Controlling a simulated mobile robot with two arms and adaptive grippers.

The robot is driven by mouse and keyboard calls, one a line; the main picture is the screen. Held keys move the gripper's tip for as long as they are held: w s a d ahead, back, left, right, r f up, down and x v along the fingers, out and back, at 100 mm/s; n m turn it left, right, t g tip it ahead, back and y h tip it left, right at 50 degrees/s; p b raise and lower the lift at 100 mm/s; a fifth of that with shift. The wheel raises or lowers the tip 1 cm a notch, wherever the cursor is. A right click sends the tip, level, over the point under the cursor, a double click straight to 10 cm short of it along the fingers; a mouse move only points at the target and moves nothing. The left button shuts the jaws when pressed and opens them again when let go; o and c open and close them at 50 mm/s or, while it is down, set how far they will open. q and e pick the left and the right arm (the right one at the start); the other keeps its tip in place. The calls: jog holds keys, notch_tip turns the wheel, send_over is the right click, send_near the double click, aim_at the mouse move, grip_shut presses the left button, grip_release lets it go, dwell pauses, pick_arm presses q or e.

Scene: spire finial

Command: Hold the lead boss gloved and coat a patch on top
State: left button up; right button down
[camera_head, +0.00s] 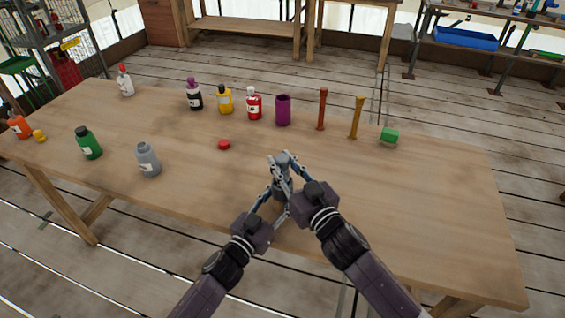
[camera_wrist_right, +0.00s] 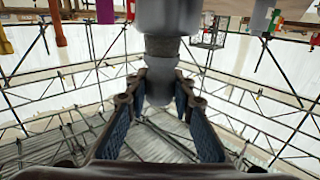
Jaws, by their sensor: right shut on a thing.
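The grey lead boss (camera_head: 284,160) is upright near the table's front middle, its top bare to view. My right gripper (camera_head: 285,184) is shut on it from the right. In the right wrist view, the boss (camera_wrist_right: 164,20) fills the top middle, with its narrow stem between the fingers of my right gripper (camera_wrist_right: 160,90). My left gripper (camera_head: 273,195) is close beside it at lower left. Its fingertips overlap the boss and the right fingers, so its grip is unclear. Whether the boss touches the table is hidden.
A red cap (camera_head: 223,144) lies left of the boss. Several bottles, including a grey one (camera_head: 148,160), stand left. The table's right is clear.

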jog(key=shift+s+f, duration=0.1)
jog(key=shift+s, duration=0.3)
jog(key=d+r, duration=0.5)
jog(key=r, duration=0.2)
dwell(0.4)
pick_arm(q)
jog(key=o, duration=1.3)
jog(key=shift+s, duration=0.1)
